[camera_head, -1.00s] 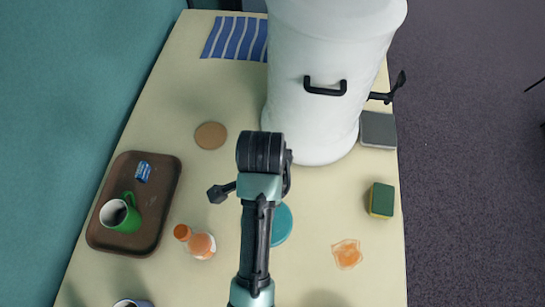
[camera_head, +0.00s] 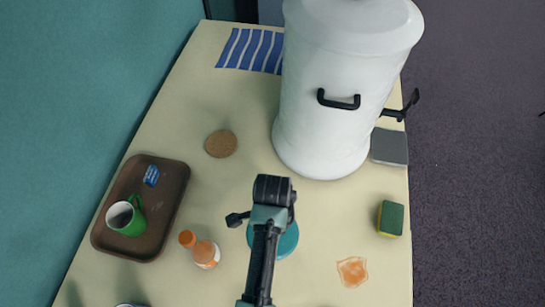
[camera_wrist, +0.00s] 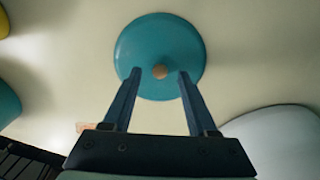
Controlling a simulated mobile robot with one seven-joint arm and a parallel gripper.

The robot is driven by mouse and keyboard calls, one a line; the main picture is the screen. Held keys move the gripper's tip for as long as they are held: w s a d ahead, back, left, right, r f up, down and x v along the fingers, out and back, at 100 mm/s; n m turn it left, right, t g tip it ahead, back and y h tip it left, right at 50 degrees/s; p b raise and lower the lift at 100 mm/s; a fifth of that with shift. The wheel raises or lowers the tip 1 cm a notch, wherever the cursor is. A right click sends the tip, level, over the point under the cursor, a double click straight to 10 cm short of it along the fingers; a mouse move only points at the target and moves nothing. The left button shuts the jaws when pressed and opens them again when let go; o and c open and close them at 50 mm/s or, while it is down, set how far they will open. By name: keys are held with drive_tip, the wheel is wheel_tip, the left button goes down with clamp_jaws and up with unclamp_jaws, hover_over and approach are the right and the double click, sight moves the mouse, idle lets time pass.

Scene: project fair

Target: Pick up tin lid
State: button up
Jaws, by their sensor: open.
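The tin lid is a round teal disc with a small tan knob at its middle. It lies flat on the table, and in the wrist view the tin lid (camera_wrist: 160,42) is at the top centre. In the head view the tin lid (camera_head: 287,240) is partly hidden by my arm. My gripper (camera_wrist: 156,76) is open, with its two fingers pointing at the lid and the knob appearing between the fingertips. I cannot tell the height between fingertips and lid. In the head view the fingertips are hidden by the wrist.
A large white urn (camera_head: 322,145) with black handles stands behind my gripper. A brown tray (camera_head: 164,222) with a green mug (camera_head: 133,217) is at left. An orange-capped bottle (camera_head: 205,254) is left of my arm. A sponge (camera_head: 391,218) and an orange stain (camera_head: 352,271) are at right.

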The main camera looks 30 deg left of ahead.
drive_tip(key=shift+f, duration=0.8)
clamp_jaws()
